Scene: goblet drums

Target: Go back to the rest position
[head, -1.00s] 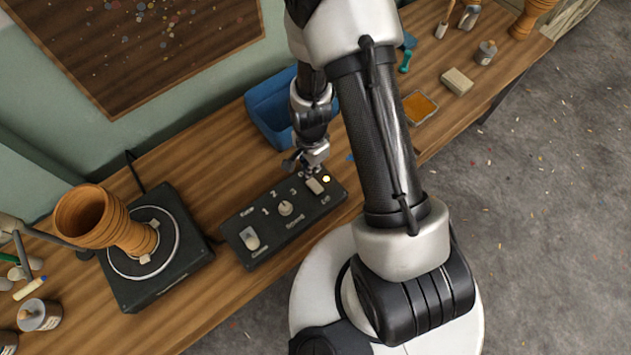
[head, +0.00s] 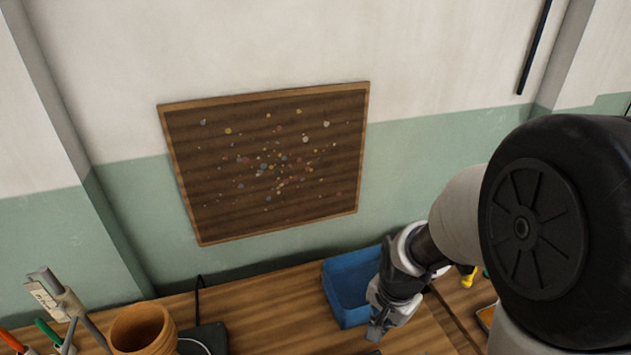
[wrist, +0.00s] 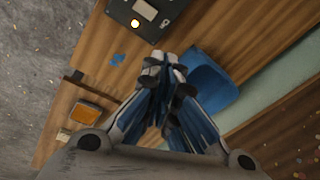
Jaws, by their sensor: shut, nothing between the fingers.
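My gripper (head: 377,330) hangs at the lower middle of the head view, in front of the blue bin. In the wrist view my gripper (wrist: 160,68) is shut, with its fingertips together and nothing between them. The black control box (wrist: 146,14) shows at the top of the wrist view, apart from the fingertips, with a lit yellowish spot on it. In the head view the box is almost wholly below the frame.
An open blue bin (head: 347,291) stands on the wooden bench (head: 262,298), close to my gripper; it also shows in the wrist view (wrist: 212,80). An orange tray (wrist: 94,110) lies near the bench edge. A speckled board (head: 265,165) hangs behind.

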